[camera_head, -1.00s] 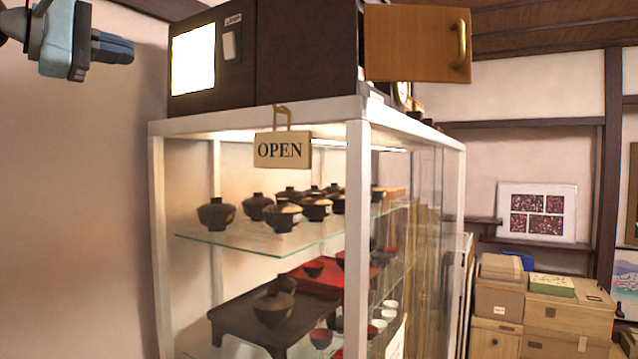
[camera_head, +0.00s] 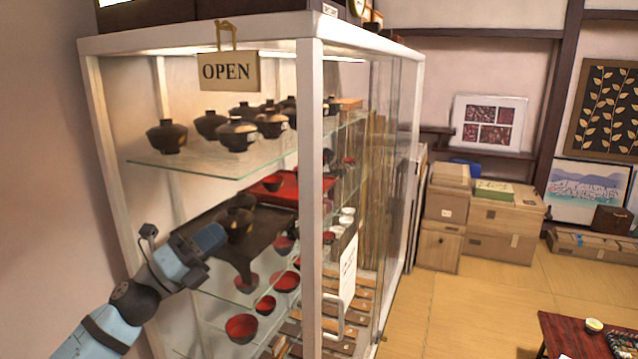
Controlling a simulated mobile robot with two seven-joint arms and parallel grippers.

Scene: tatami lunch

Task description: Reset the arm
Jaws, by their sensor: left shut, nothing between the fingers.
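My left gripper (camera_head: 210,238) is at the lower left in the head view, in front of the glass display cabinet (camera_head: 312,200). It is shut and holds nothing. Its blue fingers overlap the dark low tray table (camera_head: 250,268) inside the cabinet in the picture. I cannot tell how far the fingers are from the cabinet. My right gripper is out of view.
The cabinet holds lidded black bowls (camera_head: 236,134) and red bowls (camera_head: 241,328). An OPEN sign (camera_head: 228,72) hangs on its top edge. Cardboard boxes (camera_head: 500,225) stand at the back right. A red table (camera_head: 575,338) is at the lower right. Tatami floor (camera_head: 450,300) between is clear.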

